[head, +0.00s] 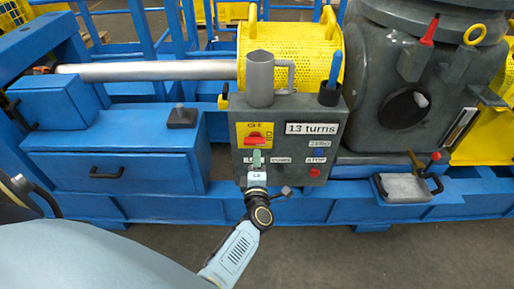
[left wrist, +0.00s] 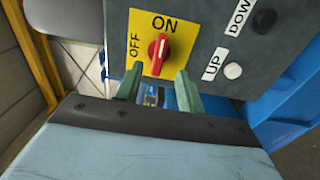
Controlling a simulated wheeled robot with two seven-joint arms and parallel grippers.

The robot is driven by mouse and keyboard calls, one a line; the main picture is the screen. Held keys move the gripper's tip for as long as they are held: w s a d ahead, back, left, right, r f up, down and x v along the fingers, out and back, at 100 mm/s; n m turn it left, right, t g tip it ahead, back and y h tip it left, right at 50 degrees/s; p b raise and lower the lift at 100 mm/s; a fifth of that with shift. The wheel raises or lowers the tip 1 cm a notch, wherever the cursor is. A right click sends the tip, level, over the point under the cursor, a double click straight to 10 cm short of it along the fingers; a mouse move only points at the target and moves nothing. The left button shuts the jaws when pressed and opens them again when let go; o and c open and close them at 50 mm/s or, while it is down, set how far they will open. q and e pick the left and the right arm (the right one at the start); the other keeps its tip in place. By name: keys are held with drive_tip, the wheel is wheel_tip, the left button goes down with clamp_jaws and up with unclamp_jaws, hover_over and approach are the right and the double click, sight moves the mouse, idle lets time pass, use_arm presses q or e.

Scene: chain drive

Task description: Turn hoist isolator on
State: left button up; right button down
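The hoist isolator is a red rotary knob (head: 254,136) on a yellow plate, at the upper left of a grey control box (head: 330,150). In the left wrist view the red knob (left wrist: 158,53) has its handle upright in the picture, lined up with the ON label above it; OFF is at the plate's left. My left gripper (head: 257,160) is just below the knob in the head view. In the left wrist view its two green fingertips (left wrist: 158,80) are apart, with nothing between them, short of the knob. My right gripper is not in view.
UP (left wrist: 233,70) and DOWN (left wrist: 264,20) buttons sit beside the isolator plate. A red stop button (head: 314,172) is at the box's lower right. A grey jug (head: 260,78) and a dark holder (head: 330,94) stand on top.

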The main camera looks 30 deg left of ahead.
use_arm(q)
drive_tip(key=v, duration=0.6)
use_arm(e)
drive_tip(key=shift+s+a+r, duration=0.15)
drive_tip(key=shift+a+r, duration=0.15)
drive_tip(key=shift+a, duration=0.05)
